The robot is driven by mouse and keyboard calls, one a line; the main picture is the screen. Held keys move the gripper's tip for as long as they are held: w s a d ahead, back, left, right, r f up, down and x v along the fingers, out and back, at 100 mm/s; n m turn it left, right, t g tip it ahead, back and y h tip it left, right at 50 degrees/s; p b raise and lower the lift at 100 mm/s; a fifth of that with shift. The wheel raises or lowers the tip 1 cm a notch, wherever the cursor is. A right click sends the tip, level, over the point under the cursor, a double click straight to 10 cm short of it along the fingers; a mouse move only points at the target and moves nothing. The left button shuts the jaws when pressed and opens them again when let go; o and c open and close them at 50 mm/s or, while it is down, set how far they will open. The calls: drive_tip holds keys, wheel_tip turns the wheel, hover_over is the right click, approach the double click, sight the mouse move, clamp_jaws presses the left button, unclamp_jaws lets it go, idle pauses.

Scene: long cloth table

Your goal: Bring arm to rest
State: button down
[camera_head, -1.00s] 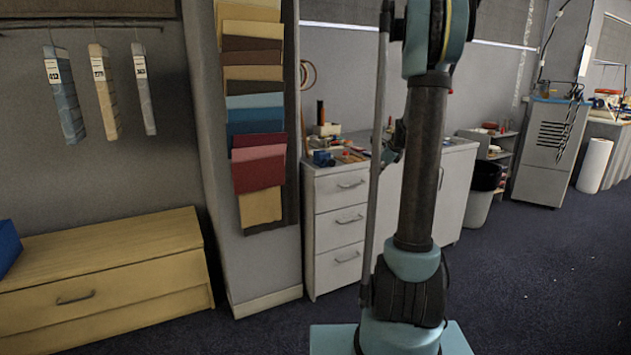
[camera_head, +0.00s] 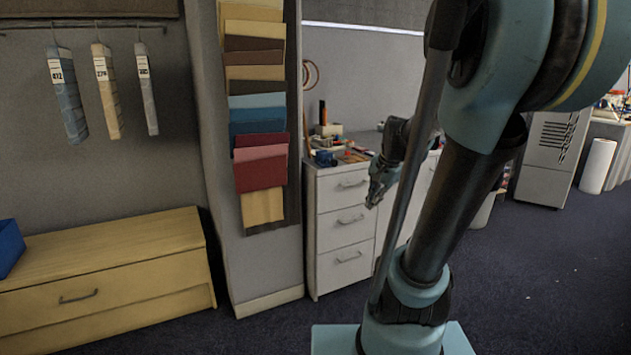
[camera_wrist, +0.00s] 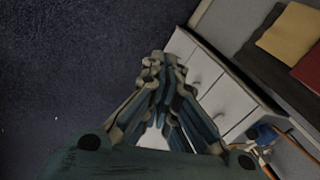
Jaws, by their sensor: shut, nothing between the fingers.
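My gripper (camera_head: 374,196) shows in the head view just left of my arm's thin rod, in front of the white drawer cabinet (camera_head: 340,184). It points down and is clear of the cabinet as far as I can tell. In the wrist view my gripper (camera_wrist: 158,62) has its fingers drawn together, with nothing held between them. Behind it lie the dark floor (camera_wrist: 70,60) and the white drawer fronts. My arm stands in the right half of the head view, leaning right, and hides part of the gripper's wrist.
Tools and small items (camera_head: 335,157) lie on the cabinet top. A panel of fabric swatches (camera_head: 258,115) stands left of it. A yellow wooden chest (camera_head: 110,262) with a blue box (camera_head: 8,245) is far left. A white roll (camera_head: 597,165) stands at right. Dark floor is open at lower right.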

drive_tip(key=s+f+n, duration=0.3)
drive_tip(key=s, duration=0.3)
drive_tip(key=s+f+n+g+h, duration=0.1)
drive_tip(key=s+f+n, duration=0.2)
drive_tip(key=s, duration=0.3)
drive_tip(key=s+f+n, duration=0.3)
drive_tip(key=s, duration=0.3)
drive_tip(key=shift+d+n+h, duration=0.3)
drive_tip(key=shift+d+h, duration=0.1)
